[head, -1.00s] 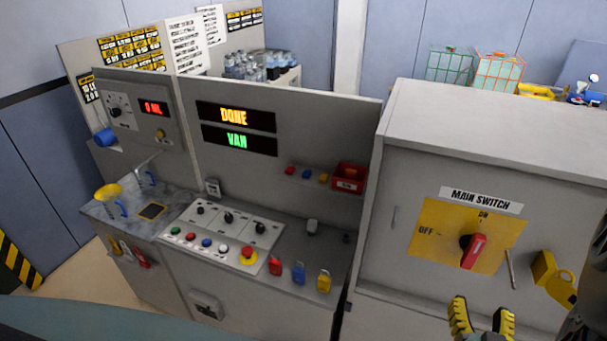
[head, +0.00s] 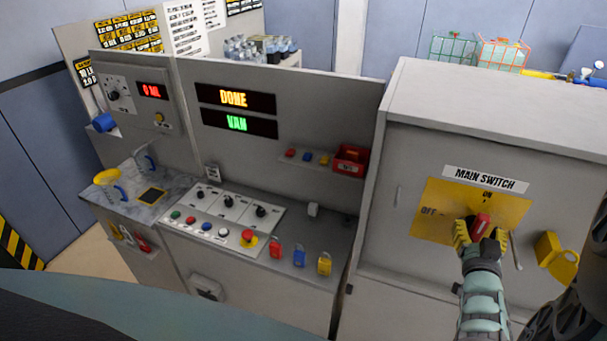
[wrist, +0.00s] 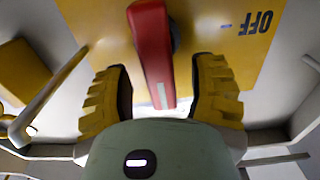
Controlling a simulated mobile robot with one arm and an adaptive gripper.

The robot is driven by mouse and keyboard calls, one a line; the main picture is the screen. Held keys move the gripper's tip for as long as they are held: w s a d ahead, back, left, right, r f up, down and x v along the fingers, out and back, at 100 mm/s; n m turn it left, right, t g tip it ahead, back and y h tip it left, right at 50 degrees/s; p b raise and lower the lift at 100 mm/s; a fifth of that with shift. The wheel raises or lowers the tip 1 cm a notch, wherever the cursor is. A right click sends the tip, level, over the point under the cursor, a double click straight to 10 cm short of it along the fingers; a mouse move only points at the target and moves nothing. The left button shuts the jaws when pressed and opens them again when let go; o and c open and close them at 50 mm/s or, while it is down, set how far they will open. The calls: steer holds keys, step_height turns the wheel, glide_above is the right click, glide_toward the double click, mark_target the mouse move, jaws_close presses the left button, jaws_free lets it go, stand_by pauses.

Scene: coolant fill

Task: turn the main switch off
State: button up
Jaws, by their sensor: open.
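The main switch is a red rotary handle (head: 480,226) on a yellow plate (head: 432,205) marked ON at the top and OFF at the left, on the grey cabinet at right. The handle points up, toward ON, in the head view. My gripper (head: 481,240) is open in front of the plate, with one yellow finger on each side of the handle. In the wrist view the red handle (wrist: 153,55) stands between the spread fingers (wrist: 160,95), with gaps on both sides. The OFF mark shows at upper right there.
To the left is a console with a button panel (head: 222,216), several padlocks and lit displays reading DONE and VAN (head: 237,124).

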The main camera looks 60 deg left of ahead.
steer(key=shift+w+a, duration=0.3)
steer(key=shift+c, duration=0.3)
steer(key=shift+d, duration=0.1)
jaws_close()
